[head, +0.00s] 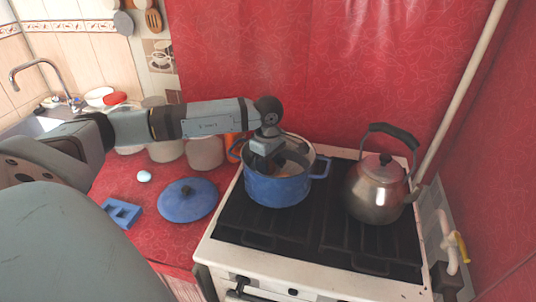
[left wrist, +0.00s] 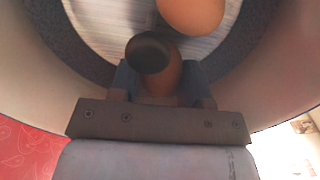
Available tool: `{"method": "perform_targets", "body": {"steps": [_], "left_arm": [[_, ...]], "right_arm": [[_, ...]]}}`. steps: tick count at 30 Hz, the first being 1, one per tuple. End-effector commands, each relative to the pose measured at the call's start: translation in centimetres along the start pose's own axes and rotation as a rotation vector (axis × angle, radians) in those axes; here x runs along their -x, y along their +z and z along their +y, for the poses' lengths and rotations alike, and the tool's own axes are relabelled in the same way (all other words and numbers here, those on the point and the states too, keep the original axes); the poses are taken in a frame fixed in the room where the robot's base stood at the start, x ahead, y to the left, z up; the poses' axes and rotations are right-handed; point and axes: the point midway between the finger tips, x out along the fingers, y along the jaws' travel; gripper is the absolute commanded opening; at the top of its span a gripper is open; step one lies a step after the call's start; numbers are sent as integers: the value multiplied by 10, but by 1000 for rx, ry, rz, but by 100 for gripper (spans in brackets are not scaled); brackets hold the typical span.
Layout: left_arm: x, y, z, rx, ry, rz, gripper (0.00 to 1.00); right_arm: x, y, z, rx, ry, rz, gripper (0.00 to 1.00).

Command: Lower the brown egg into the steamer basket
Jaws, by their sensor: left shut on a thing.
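My left gripper (head: 268,160) reaches down inside the blue pot (head: 278,190) on the stove. In the left wrist view the left gripper (left wrist: 158,78) is shut on a brown egg (left wrist: 167,80), whose far end is dark. The pale, slatted steamer basket (left wrist: 105,30) lies below it inside the pot. A second brown egg (left wrist: 193,13) shows close by, past the held one. Whether the held egg touches the basket I cannot tell. In the head view the pot wall and the gripper mostly hide the egg and the basket. My right gripper is not in view.
A kettle (head: 378,190) stands right of the pot on the stove (head: 290,235). Several canisters (head: 205,153) stand behind, near my arm.

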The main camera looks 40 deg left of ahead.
Motion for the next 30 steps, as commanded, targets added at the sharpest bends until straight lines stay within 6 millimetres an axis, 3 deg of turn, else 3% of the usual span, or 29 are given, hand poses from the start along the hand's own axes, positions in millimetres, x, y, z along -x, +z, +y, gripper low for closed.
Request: {"method": "perform_targets", "body": {"steps": [1, 14, 18, 19, 30], "left_arm": [[-3, 0, 0, 0, 0, 0, 35], [-7, 0, 0, 0, 0, 0, 35], [-7, 0, 0, 0, 0, 0, 69], [-7, 0, 0, 0, 0, 0, 73], [-7, 0, 0, 0, 0, 0, 73]], "right_arm": [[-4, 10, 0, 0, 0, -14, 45], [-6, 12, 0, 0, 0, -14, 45], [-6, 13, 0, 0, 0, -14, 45], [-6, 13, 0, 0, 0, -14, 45], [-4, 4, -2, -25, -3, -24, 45]]}}
